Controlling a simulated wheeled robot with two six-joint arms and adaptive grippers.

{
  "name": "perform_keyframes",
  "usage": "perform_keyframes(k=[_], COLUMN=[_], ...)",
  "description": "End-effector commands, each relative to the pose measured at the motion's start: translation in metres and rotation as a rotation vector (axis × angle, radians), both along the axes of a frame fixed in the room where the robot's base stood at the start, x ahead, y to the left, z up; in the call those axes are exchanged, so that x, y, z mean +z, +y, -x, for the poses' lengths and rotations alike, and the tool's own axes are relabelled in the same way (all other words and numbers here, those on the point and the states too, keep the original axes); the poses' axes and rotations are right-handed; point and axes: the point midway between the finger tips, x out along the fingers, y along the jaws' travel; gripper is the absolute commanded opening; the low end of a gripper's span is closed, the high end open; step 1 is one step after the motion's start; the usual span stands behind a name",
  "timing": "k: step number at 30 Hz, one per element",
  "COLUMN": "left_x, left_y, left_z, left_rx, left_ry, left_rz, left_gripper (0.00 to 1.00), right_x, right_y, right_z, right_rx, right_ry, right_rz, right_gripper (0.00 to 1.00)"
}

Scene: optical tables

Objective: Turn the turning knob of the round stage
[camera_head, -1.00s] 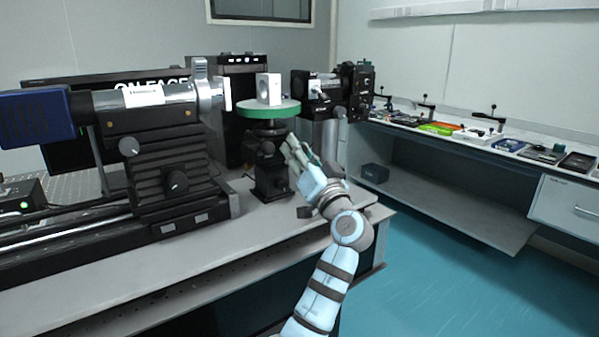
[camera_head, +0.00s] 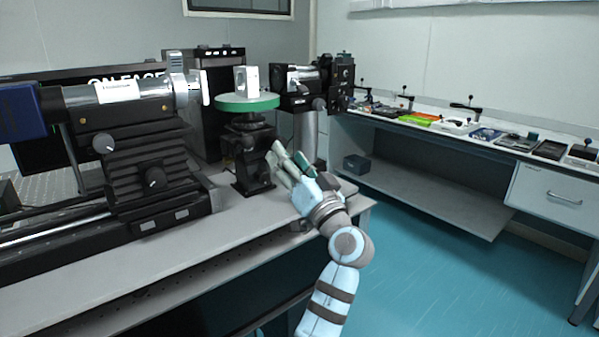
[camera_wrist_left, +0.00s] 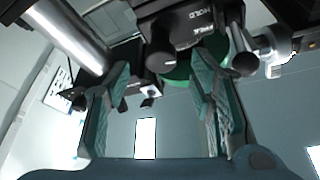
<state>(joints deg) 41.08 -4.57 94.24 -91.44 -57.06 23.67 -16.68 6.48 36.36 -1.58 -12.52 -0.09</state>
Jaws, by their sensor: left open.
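The round stage has a green disc top (camera_head: 247,103) on a black post and base (camera_head: 252,170), and a white block (camera_head: 246,79) stands on the disc. My left gripper (camera_head: 276,158) is just right of the base, below the disc, with its fingers apart and empty. In the left wrist view the fingers (camera_wrist_left: 160,78) spread on both sides of a dark round knob (camera_wrist_left: 165,60) on the black stage body. The knob lies near their tips; I cannot tell whether they touch it. The green disc (camera_wrist_left: 180,76) shows partly behind it. My right gripper is not in view.
A black optical instrument with a silver barrel (camera_head: 182,92) stands left of the stage, and another black device (camera_head: 300,80) on a metal post is behind it to the right. The table top (camera_head: 262,212) is bare in front. A side bench (camera_head: 440,128) holds small items.

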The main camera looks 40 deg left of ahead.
Motion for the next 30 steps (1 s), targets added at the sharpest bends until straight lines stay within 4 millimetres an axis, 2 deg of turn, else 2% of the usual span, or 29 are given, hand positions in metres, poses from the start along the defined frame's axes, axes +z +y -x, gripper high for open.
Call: perform_keyframes(k=[3, 6, 9, 24, 27, 29, 30], left_x=[-0.013, -0.02, -0.023, -0.023, -0.031, -0.045, -0.059], left_y=[-0.028, -0.045, -0.054, -0.055, -0.058, -0.064, -0.072], left_z=[0.013, 0.021, 0.026, 0.026, 0.013, -0.009, -0.029], left_rx=[-0.003, -0.002, 0.0, 0.0, -0.044, -0.119, -0.193], left_ry=[0.002, 0.003, 0.001, 0.001, 0.03, 0.079, 0.125], left_rz=[0.006, 0.004, 0.001, 0.0, 0.01, 0.026, 0.044], left_gripper=[0.49, 0.49, 0.49, 0.49, 0.49, 0.49, 0.49], right_x=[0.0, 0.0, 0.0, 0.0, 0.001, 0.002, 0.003], right_y=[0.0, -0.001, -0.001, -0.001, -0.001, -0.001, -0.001], right_z=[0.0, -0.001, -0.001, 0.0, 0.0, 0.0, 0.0], right_rx=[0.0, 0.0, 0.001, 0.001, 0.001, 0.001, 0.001], right_ry=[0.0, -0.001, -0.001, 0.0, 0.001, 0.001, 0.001], right_rz=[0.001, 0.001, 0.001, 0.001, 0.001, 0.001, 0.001], right_gripper=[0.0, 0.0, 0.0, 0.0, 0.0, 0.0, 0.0])
